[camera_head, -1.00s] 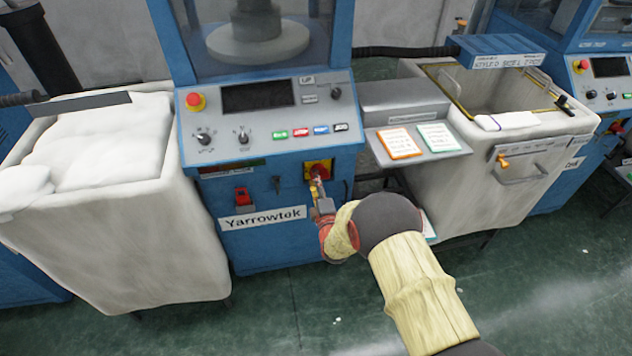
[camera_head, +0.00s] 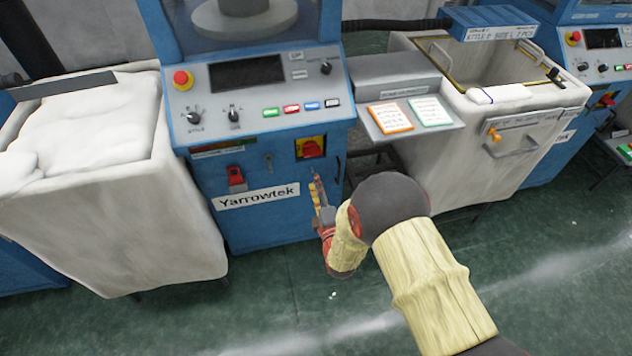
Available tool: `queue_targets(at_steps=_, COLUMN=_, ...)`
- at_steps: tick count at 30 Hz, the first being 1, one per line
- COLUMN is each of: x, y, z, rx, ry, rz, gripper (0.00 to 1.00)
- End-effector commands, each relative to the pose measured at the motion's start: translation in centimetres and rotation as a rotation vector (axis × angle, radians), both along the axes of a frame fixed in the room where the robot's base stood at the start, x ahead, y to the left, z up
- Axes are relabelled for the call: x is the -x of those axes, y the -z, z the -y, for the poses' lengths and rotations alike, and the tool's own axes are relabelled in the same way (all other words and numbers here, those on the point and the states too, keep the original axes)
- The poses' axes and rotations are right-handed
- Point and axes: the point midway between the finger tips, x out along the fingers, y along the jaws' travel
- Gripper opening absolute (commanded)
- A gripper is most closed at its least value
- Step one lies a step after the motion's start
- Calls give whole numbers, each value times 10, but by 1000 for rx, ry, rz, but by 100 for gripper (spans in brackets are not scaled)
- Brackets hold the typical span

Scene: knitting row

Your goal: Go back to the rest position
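My gripper (camera_head: 317,192) is in front of the lower front panel of the blue Yarrowtek machine (camera_head: 270,222). Its fingers point up toward the red rotary switch (camera_head: 312,148) on a yellow plate, and they are apart from it. The fingers are small and seen from behind, so I cannot tell whether they are open or shut. No held object shows. My arm in its pale sleeve reaches in from the bottom right and hides part of the floor.
A white bin (camera_head: 120,225) heaped with white material stands at the left. Another white bin (camera_head: 470,150) stands at the right. A small shelf (camera_head: 452,121) with two cards juts out between machine and right bin. The green floor (camera_head: 270,310) in front is clear.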

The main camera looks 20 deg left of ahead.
Motion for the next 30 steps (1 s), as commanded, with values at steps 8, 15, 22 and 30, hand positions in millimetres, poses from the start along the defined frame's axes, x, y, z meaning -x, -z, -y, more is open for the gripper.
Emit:
queue_targets(at_steps=8, x=0, y=0, z=0, rx=0, ry=0, rz=0, gripper=31)
queue_targets(at_steps=15, x=0, y=8, z=0, rx=-47, ry=0, rz=-61, gripper=31)
queue_targets(at_steps=22, x=29, y=106, z=15, rx=-111, ry=65, rz=-533, gripper=31)
queue_targets(at_steps=30, x=91, y=144, z=62, rx=-183, ry=333, rz=-1100, gripper=31)
